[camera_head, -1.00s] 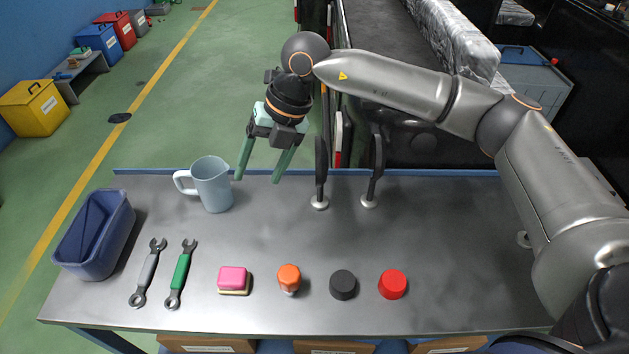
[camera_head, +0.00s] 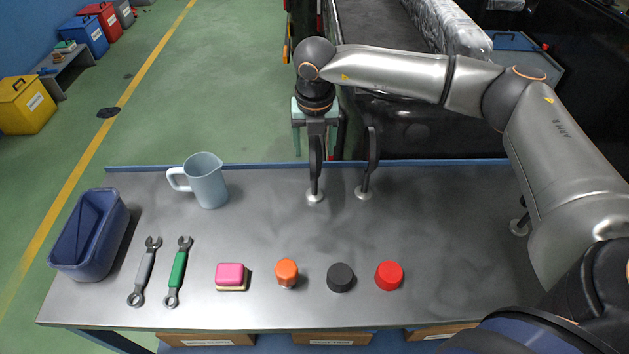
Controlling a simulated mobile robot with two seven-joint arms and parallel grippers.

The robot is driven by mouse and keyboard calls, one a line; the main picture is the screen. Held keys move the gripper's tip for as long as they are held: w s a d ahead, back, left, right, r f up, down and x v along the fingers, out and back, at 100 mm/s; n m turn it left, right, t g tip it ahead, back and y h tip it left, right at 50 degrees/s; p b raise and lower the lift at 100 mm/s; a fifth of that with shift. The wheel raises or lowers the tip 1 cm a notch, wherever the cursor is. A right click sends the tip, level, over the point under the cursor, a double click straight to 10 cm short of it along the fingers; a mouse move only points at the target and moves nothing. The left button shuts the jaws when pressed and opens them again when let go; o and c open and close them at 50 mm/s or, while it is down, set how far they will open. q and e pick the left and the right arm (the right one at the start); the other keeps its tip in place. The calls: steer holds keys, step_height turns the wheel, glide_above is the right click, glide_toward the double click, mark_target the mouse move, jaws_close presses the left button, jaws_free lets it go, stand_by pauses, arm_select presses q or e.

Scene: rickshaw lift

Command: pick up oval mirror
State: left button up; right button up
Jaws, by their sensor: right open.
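Two dark mirrors on thin stems with pale round bases stand upright near the table's back edge, both seen nearly edge-on. They are the left mirror (camera_head: 316,163) and the right mirror (camera_head: 371,150); I cannot tell from their outlines which is oval. My right gripper (camera_head: 315,148) is open and points down at the left mirror. My left gripper is not in view.
The grey table (camera_head: 430,240) holds a pale blue jug (camera_head: 207,182), a blue bin (camera_head: 88,235), two wrenches, a pink sponge (camera_head: 230,274), an orange-topped item (camera_head: 286,271), a black cap (camera_head: 340,278) and a red cap (camera_head: 389,275).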

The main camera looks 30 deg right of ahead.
steer(key=f, duration=0.3)
steer(key=shift+w+d+f, duration=0.1)
steer(key=shift+d+f, duration=0.1)
steer(key=shift+f, duration=0.05)
jaws_close()
steer(key=shift+r, duration=0.1)
stand_by(1.1)
